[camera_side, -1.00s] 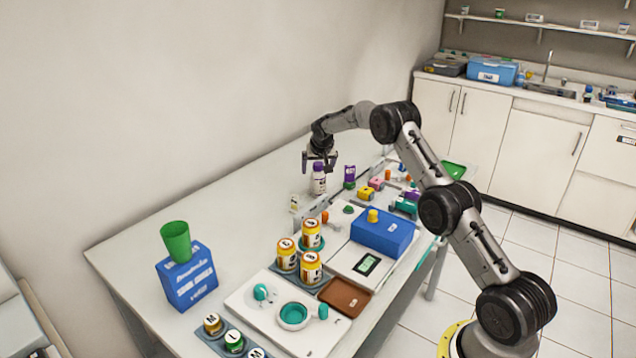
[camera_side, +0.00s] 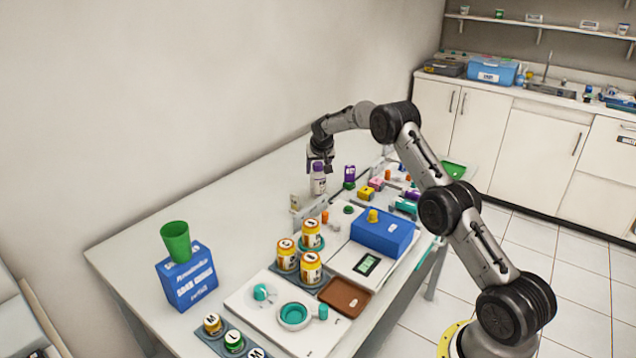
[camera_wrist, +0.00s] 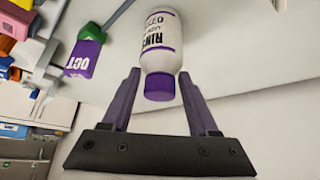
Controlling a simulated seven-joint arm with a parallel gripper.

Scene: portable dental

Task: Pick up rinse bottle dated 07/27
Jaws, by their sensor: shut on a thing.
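The rinse bottle (camera_side: 318,184) is white with a purple cap and stands upright at the far part of the bench. In the wrist view the bottle (camera_wrist: 160,52) shows a label starting "RIN"; its date line is partly turned away and I cannot read it fully. My gripper (camera_side: 319,169) comes from above and is shut on the bottle near its cap. In the wrist view the fingers of my gripper (camera_wrist: 159,82) lie on either side of the bottle. I cannot see clearance under the bottle.
Several orange-labelled jars (camera_side: 311,268), a blue box (camera_side: 382,232) and a green cup (camera_side: 176,241) stand nearer the camera. The bench left of the bottle is clear.

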